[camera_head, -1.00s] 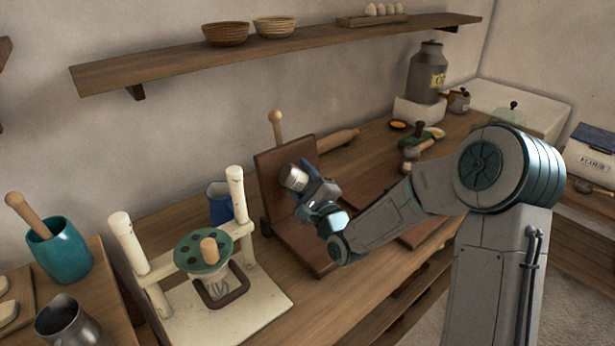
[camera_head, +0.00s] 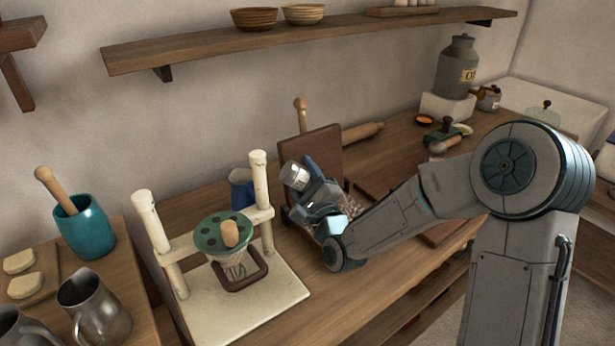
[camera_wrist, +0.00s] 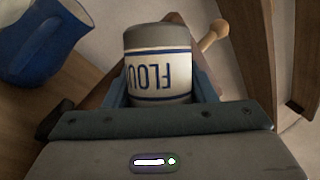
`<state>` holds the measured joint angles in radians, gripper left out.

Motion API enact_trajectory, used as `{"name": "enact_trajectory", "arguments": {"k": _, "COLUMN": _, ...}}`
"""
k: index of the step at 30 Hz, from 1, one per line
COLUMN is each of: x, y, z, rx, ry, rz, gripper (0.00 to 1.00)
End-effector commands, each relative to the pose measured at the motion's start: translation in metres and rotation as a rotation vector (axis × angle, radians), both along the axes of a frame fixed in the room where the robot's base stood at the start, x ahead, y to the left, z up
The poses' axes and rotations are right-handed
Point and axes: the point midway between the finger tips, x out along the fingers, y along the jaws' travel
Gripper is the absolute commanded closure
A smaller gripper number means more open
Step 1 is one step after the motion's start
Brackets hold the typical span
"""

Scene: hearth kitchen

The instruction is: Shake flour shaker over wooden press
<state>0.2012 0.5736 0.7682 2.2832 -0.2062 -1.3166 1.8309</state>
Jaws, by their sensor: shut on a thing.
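The flour shaker (camera_head: 295,176) is a small metal-topped can, tilted, held up in front of the upright dark board. In the wrist view its white label with blue "FLOU" letters reads upside down (camera_wrist: 160,72). My gripper (camera_head: 308,190) is shut on it, with a finger on each side in the wrist view (camera_wrist: 163,92). The wooden press appears to be the hinged dark wood boards (camera_head: 325,150) behind my gripper, one board standing upright. My gripper and forearm hide its lower part. I cannot tell whether the shaker is directly above its base.
A cream stand with a green perforated disc (camera_head: 208,238) is left of the gripper. A blue jug (camera_head: 241,190) stands behind it and shows close by in the wrist view (camera_wrist: 40,45). A rolling pin (camera_head: 362,132) lies behind the press. A shelf (camera_head: 200,53) runs above.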

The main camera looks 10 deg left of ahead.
Motion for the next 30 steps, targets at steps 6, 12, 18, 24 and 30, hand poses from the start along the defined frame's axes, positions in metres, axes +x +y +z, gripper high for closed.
{"name": "enact_trajectory", "arguments": {"k": 6, "x": -0.002, "y": -0.001, "z": 0.002, "rx": 0.002, "ry": -0.002, "rz": 0.024, "gripper": 0.75}}
{"name": "enact_trajectory", "arguments": {"k": 12, "x": -0.007, "y": -0.012, "z": 0.002, "rx": 0.002, "ry": -0.002, "rz": 0.016, "gripper": 0.75}}
{"name": "enact_trajectory", "arguments": {"k": 18, "x": -0.017, "y": -0.029, "z": 0.002, "rx": 0.001, "ry": -0.002, "rz": 0.007, "gripper": 0.75}}
{"name": "enact_trajectory", "arguments": {"k": 24, "x": -0.03, "y": -0.041, "z": 0.002, "rx": -0.001, "ry": -0.003, "rz": 0.008, "gripper": 0.75}}
{"name": "enact_trajectory", "arguments": {"k": 30, "x": -0.043, "y": -0.053, "z": 0.002, "rx": 0.001, "ry": -0.001, "rz": 0.008, "gripper": 0.75}}
